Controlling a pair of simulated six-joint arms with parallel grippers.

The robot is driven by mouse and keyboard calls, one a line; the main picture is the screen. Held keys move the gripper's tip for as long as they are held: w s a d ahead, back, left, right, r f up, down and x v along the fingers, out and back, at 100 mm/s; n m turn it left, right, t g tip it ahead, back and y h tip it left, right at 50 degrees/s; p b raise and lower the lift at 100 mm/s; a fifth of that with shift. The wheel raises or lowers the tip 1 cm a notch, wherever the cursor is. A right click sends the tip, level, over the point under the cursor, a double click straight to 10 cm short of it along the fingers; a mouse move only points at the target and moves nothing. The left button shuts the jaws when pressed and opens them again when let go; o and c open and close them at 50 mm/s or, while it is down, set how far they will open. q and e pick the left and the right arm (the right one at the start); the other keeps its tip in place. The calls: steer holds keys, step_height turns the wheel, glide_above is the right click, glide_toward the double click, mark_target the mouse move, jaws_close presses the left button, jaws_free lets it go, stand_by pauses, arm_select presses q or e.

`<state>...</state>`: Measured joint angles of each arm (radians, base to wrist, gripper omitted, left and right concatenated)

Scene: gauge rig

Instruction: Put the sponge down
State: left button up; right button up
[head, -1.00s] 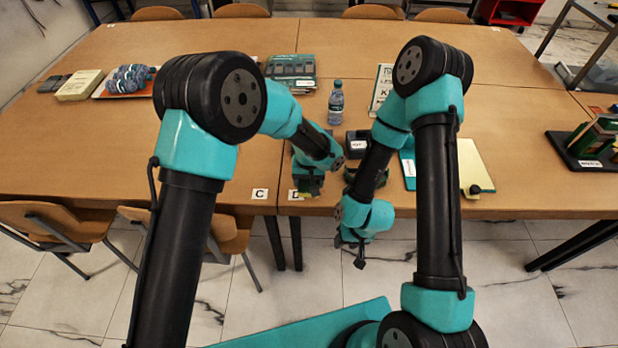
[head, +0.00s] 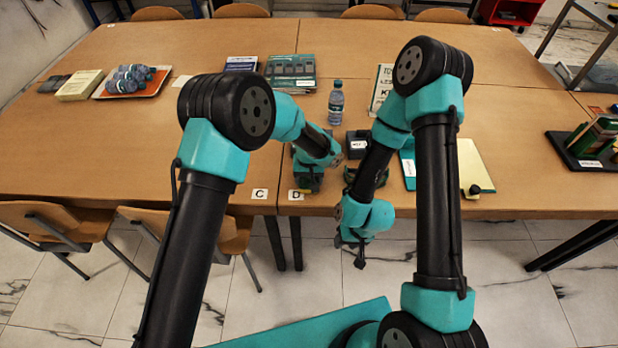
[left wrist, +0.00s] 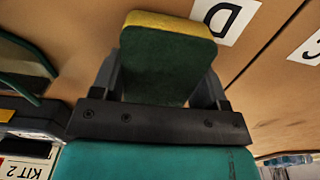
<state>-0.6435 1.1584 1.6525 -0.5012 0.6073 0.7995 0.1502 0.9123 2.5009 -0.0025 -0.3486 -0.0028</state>
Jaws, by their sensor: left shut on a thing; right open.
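The sponge (left wrist: 165,62) has a dark green face and a yellow layer. In the left wrist view it sits between the two fingers of my left gripper (left wrist: 168,85), which is shut on it. The white D label (left wrist: 222,18) lies on the table just past the sponge. In the head view my left gripper (head: 307,182) is low over the table's front edge by the D label (head: 295,194), and the sponge is mostly hidden there. I cannot tell whether the sponge touches the table. My right gripper (head: 355,245) is open and empty, in front of the table edge.
A dark box (head: 358,143) and a bottle (head: 335,103) stand behind my left gripper. A clipboard (head: 470,165) lies to the right. An orange tray (head: 140,84) with blue-grey items is far left. The table (head: 75,145) is bare left of the C label (head: 260,194).

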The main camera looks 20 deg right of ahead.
arm_select(q)
steer(key=shift+f, duration=0.15)
steer(key=o, duration=1)
steer(key=shift+c, duration=0.2)
step_height(320, 180, up, 12)
stand_by(0.7)
